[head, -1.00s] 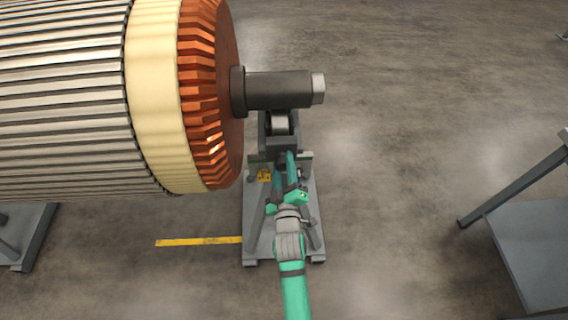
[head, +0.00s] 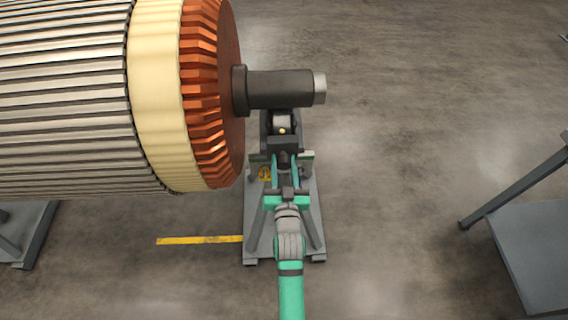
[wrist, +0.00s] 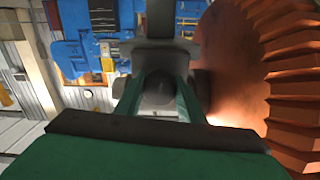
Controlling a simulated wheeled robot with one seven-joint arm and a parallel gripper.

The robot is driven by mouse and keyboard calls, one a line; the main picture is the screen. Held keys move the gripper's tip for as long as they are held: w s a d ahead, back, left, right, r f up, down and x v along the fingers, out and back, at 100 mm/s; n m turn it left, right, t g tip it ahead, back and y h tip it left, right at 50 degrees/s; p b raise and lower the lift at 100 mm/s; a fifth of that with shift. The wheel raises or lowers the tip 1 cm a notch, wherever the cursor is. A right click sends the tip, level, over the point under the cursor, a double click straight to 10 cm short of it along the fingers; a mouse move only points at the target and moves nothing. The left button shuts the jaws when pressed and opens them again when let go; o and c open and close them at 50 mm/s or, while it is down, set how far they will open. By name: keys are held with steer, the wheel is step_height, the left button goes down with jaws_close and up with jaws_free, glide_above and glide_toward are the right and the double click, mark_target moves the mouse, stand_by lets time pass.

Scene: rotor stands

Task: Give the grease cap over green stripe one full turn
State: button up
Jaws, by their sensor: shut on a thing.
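The grease cap (wrist: 160,90) is a dark round knob in the middle of the wrist view, between my two green fingers. In the head view the dark cap (head: 285,160) shows on the near side of the rotor stand, under the shaft end. My gripper (wrist: 160,100) is shut on the cap, with one finger on its left and one on its right. In the head view my gripper (head: 286,172) reaches it from below. I cannot make out a green stripe at the cap; the fingers and wrist hide part of the stand there.
The large rotor (head: 65,100) with its copper end ring (head: 208,120) lies left of the gripper. Its dark shaft (head: 280,89) rests above the stand (head: 312,225). A yellow floor line (head: 200,240) runs left of the stand. Another grey stand (head: 530,240) is at right.

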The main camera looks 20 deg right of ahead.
steer(key=m, duration=0.4)
steer(key=shift+f+m, duration=0.15)
steer(key=shift+m, duration=0.25)
steer(key=m, duration=0.3)
steer(key=shift+m, duration=0.3)
steer(key=m, duration=0.4)
steer(key=shift+a, duration=0.1)
steer(key=m, duration=0.5)
steer(key=shift+r, duration=0.25)
steer(key=m, duration=0.4)
steer(key=shift+m, duration=0.3)
steer(key=m, duration=0.4)
steer(key=shift+r, duration=0.15)
steer(key=m, duration=0.4)
steer(key=shift+d+r+m, duration=0.1)
steer(key=shift+d+m, duration=0.1)
steer(key=shift+m, duration=2)
